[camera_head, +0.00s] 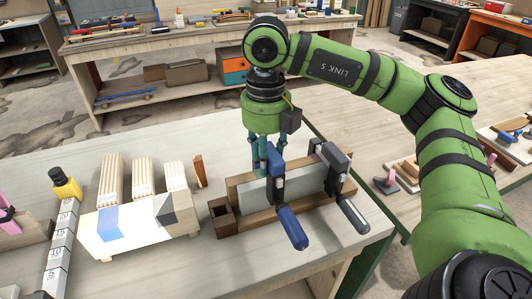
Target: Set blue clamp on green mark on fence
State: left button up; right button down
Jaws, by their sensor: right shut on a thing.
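The blue clamp (291,227) has a blue handle and a dark bar; it stands at the near side of the wooden fence (251,223), its handle slanting toward me. My right gripper (263,166) points down from above, its teal fingers shut at the clamp's upper part. The clamp's head reaches the fence's top, but I cannot tell whether it touches. A second clamp (351,213) with a dark grey handle sits on the fence to the right. I cannot make out a green mark; the gripper and clamps cover parts of the fence. My left gripper is not in view.
Light wood strips (143,177) and a block with blue and grey patches (109,224) lie left. A numbered ruler strip (61,248) is further left. The front tabletop (190,270) is clear.

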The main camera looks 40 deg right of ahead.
aim_at(266, 185)
dwell(0.4)
jog(key=shift+f+b, duration=1.4)
jog(key=shift+f, duration=0.1)
jog(key=shift+f+b, duration=0.55)
jog(key=c, duration=0.7)
grip_release()
